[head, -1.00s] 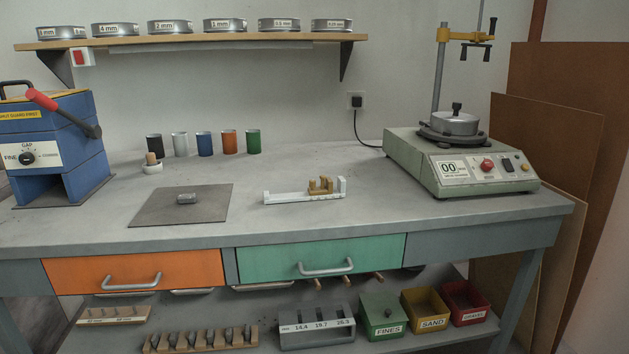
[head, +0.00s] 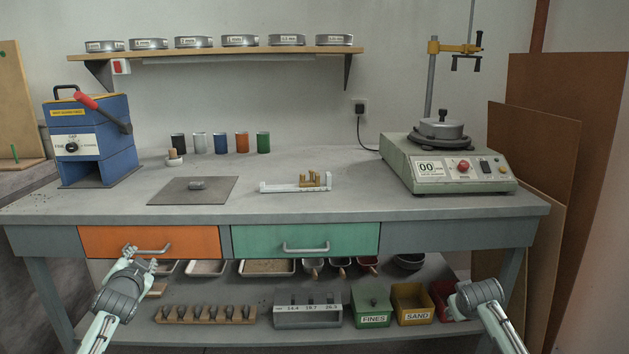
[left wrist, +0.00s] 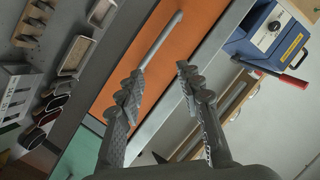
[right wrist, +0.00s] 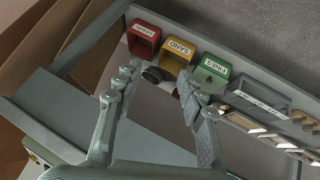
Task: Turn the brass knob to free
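I cannot make out a brass knob for certain, and no marking "free" is legible. Brass-coloured parts (head: 316,180) stand on a small white holder (head: 285,187) on the bench. The blue crusher (head: 92,150) at left carries a dark round gap knob (head: 72,147), also in the left wrist view (left wrist: 274,26). My left gripper (head: 140,264) is open and empty, in front of the orange drawer (head: 108,240) near its grey handle (head: 153,250). My right gripper (head: 466,296) is open and empty, low at the right, in front of the bins; its fingers show apart in the right wrist view (right wrist: 155,77).
A sieve shaker (head: 450,165) with a yellow clamp (head: 455,47) stands at the bench's right. A grey plate (head: 220,191) and several cups line the bench. A green drawer (head: 260,240) faces me. The lower shelf holds bins, including a green one (head: 371,306).

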